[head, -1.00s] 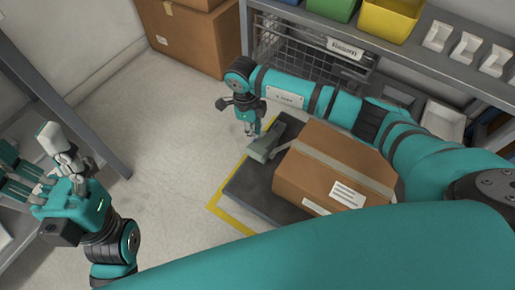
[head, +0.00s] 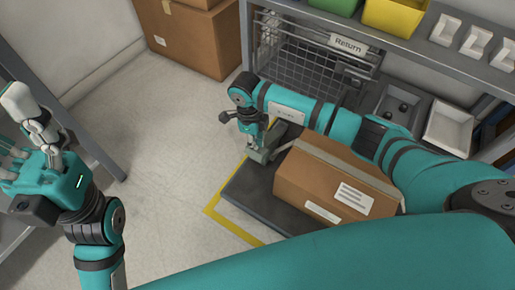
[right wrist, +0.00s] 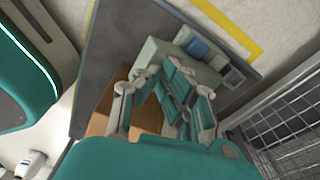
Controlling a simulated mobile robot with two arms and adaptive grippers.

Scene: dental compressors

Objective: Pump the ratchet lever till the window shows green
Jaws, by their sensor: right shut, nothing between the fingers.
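A small grey-green device (head: 268,146) stands at the far end of a dark grey platform (head: 246,190), beside a cardboard box. In the right wrist view the device (right wrist: 160,50) shows a bluish-grey patch (right wrist: 198,48) on top; I cannot tell whether this is the window, and I see no green in it. The lever is not clearly distinguishable, partly hidden by my fingers. My right gripper (head: 253,150) is shut and empty, pointing down close against the device; I cannot tell whether it touches. My left gripper (head: 12,135) is far left, fingers spread, away from the device.
The taped cardboard box (head: 325,190) fills much of the platform. A yellow line (head: 235,228) edges the platform. A wire basket (head: 310,65) stands behind, below a shelf with bins (head: 395,15). Open floor (head: 165,140) lies to the left.

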